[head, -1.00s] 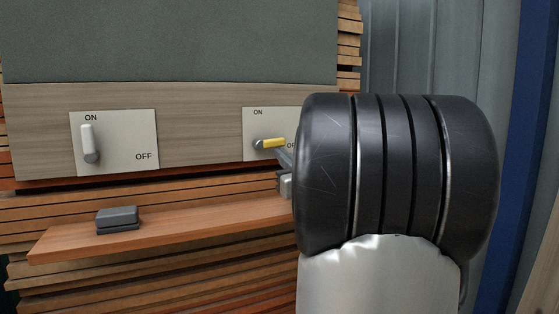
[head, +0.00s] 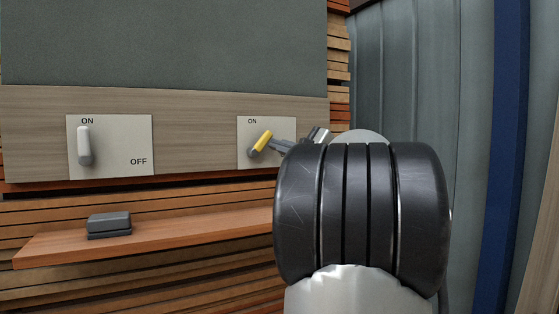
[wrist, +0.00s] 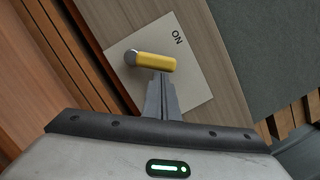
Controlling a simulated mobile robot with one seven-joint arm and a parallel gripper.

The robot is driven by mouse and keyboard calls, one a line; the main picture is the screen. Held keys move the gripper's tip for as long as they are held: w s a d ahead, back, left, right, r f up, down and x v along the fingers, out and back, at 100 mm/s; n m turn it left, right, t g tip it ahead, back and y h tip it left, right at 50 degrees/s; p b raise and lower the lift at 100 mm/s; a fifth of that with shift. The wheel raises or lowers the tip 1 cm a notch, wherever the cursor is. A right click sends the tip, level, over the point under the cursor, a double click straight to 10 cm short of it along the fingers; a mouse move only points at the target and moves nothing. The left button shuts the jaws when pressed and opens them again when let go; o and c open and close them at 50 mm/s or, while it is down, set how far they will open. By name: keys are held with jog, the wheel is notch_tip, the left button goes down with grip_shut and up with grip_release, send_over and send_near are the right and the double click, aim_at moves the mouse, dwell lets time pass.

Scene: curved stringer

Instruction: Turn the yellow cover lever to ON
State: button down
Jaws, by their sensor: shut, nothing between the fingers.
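The yellow cover lever (head: 262,141) is on the right switch plate (head: 246,128). It is tilted up and to the right from its grey pivot, between the ON label and the right side. In the wrist view, the yellow lever (wrist: 155,62) lies just beyond my fingertips, with ON printed on the plate beside it. My gripper (head: 276,146) is shut and empty, its fingertips at or very near the lever's right side; I cannot tell whether they touch. It also shows in the wrist view (wrist: 160,80). My arm hides the plate's lower right part.
A second plate (head: 110,163) at left has a white lever (head: 84,146) pointing up to ON. A dark grey box (head: 109,225) sits on a wooden shelf (head: 180,241) below. A corrugated grey wall (head: 420,90) and blue post (head: 505,150) stand at right.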

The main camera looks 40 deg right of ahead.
aim_at(266, 134)
jog(key=r+n, duration=0.1)
jog(key=n, duration=0.1)
jog(key=a+n+b, duration=0.1)
jog(key=n, duration=0.1)
jog(key=shift+w+r+g+y, duration=0.1)
jog(key=shift+r+g+y, duration=0.2)
jog(key=shift+r+g, duration=0.1)
jog(key=shift+w+a+r+n+g+b, duration=0.1)
jog(key=shift+a+r+n+g+b, duration=0.2)
jog(key=shift+n, duration=0.75)
jog(key=shift+w+a+r+n+g+b, duration=0.15)
jog(key=shift+a+r+n, duration=0.25)
jog(key=shift+n, duration=0.65)
